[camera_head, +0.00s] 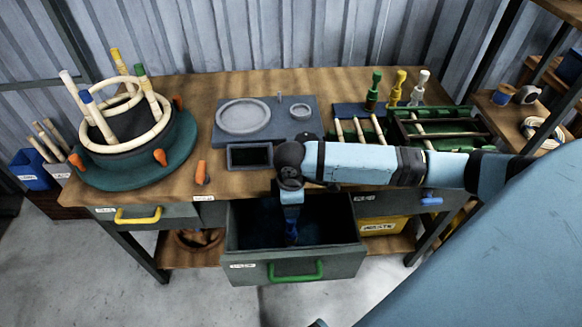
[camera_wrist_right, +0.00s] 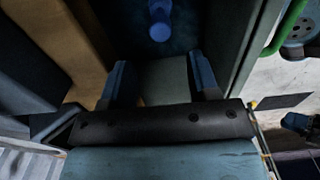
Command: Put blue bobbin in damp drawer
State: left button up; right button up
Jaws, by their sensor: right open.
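The blue bobbin (camera_wrist_right: 159,20) stands on the dark floor of the open drawer in the right wrist view, beyond my fingertips and apart from them. The open drawer (camera_head: 296,271) has a green handle and hangs out from the middle of the bench in the head view. Its label is too small to read. My right gripper (camera_head: 291,222) points down into this drawer. In the right wrist view its two fingers (camera_wrist_right: 160,82) are spread with nothing between them. In the head view the gripper and the dark interior make the bobbin hard to tell apart. My left gripper is not in view.
A closed drawer with a yellow handle (camera_head: 138,215) is at the left. A round teal form (camera_head: 131,160) with rattan and colored-tipped pegs stands on the bench. A yellow bin (camera_head: 380,226) sits below.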

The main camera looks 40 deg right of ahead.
jog(key=shift+r, duration=1.65)
jog(key=shift+f, duration=0.1)
